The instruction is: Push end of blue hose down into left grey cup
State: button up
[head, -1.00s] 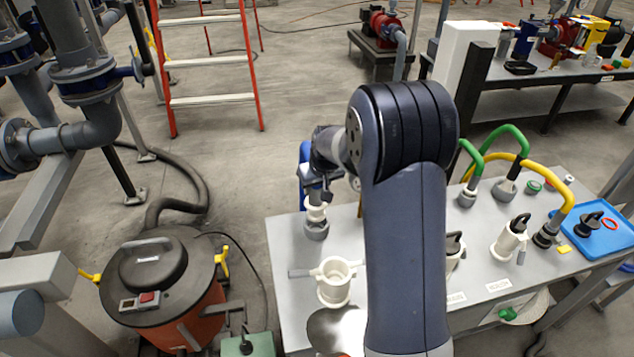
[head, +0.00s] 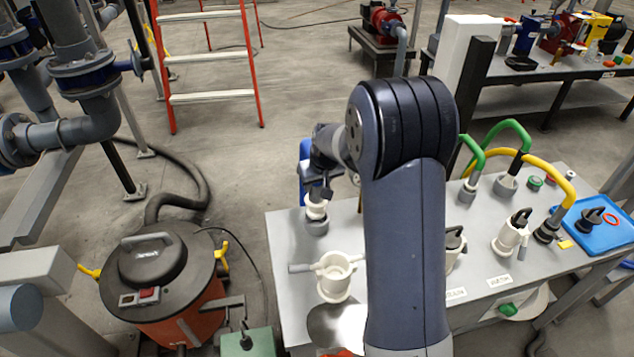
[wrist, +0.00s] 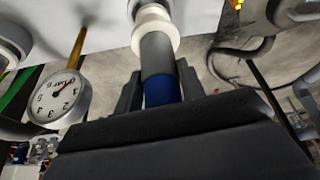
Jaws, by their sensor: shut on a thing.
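My gripper (head: 320,188) is at the left end of the grey bench. In the wrist view my gripper (wrist: 160,88) is shut on the blue hose (wrist: 161,92), with a dark finger on each side. A grey end piece (wrist: 158,56) continues from the blue part and meets a white ringed collar (wrist: 153,30). In the head view the white collar (head: 316,208) stands above the left grey cup (head: 317,227), just below my gripper. I cannot tell how deep the hose end sits.
A white two-handled cup (head: 334,277) stands in front of the grey cup. A pressure gauge (wrist: 57,98) is left of my gripper in the wrist view. Green (head: 510,133) and yellow (head: 560,180) hoses arch over the bench's right part. An orange drum (head: 170,300) stands to the left.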

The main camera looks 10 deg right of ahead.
aim_at(317, 196)
jog(key=shift+f+b, duration=2.1)
jog(key=shift+f, duration=0.6)
jog(key=o, duration=1.2)
jog(key=shift+o, duration=0.2)
jog(key=shift+r, duration=0.15)
jog(key=v, duration=1)
jog(key=shift+s+r, duration=0.25)
jog(key=shift+f, duration=0.1)
